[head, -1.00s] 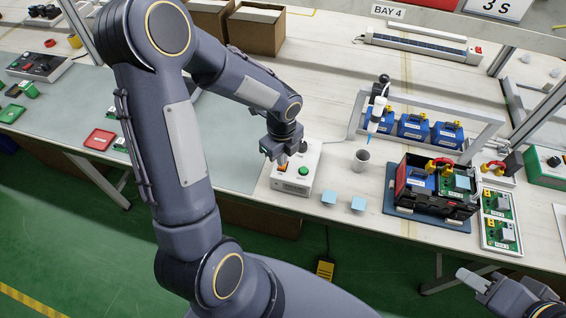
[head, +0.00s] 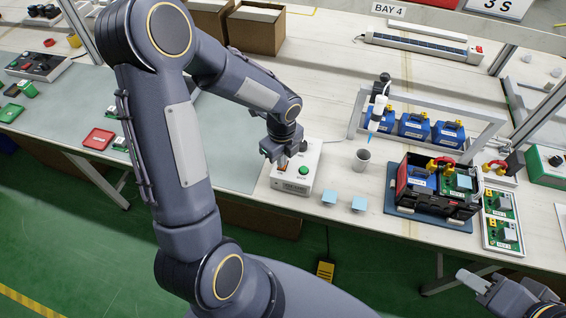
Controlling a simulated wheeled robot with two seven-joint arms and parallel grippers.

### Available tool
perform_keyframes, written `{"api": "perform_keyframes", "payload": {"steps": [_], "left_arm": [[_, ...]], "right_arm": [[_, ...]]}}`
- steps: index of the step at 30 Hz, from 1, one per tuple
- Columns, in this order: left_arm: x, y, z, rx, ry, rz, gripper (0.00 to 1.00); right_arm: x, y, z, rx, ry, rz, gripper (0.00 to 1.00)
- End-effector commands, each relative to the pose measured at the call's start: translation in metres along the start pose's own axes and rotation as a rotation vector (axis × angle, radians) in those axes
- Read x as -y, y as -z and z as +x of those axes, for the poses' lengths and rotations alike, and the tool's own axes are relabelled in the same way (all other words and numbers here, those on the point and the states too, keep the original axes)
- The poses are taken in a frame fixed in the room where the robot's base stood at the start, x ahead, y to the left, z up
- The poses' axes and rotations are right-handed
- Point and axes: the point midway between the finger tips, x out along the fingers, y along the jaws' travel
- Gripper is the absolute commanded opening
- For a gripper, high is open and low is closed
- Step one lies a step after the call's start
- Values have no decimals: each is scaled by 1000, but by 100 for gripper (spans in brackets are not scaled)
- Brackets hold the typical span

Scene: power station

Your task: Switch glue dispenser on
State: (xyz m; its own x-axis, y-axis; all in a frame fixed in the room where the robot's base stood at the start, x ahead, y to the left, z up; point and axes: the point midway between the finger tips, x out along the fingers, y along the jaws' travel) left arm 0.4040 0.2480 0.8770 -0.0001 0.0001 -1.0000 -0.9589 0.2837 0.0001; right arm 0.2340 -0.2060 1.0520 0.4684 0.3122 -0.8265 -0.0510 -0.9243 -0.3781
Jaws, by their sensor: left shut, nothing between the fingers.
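The glue dispenser (head: 308,160) is a white box with a green button on top, standing near the front edge of the bench. My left gripper (head: 281,163) is shut and empty, at the box's upper left, by an orange-red switch on its top. Whether the fingertips touch the switch, and which way the switch is set, I cannot tell. A glue syringe with a blue tip (head: 376,117) hangs in a holder to the right, above a grey cup (head: 361,159). My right gripper (head: 470,281) is at the lower right, away from the bench; its jaws are too unclear to judge.
Two light-blue pads (head: 358,204) lie right of the dispenser. A black crate (head: 445,205) with blue and green parts stands further right on a blue mat. Blue units (head: 413,127) sit in a rack behind. A red tray (head: 99,139) lies on the grey mat at left.

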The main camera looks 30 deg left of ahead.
Motion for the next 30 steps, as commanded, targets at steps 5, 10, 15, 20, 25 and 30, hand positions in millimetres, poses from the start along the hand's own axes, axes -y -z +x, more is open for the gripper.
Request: {"api": "perform_keyframes", "payload": {"steps": [5,10,15,20,25,30], "left_arm": [[0,0,4,0,0,0,0],[0,0,6,0,0,0,0],[0,0,9,0,0,0,0],[0,0,5,0,0,0,0],[0,0,-8,0,0,0,0],[0,0,-22,0,1,0,0]], "right_arm": [[-1,-1,2,0,0,0,36],[-2,-2,4,0,0,0,36],[-3,-3,6,0,0,0,36],[-1,-2,3,0,0,0,36],[3,3,-6,0,0,0,36],[8,8,-16,0,0,0,36]]}}
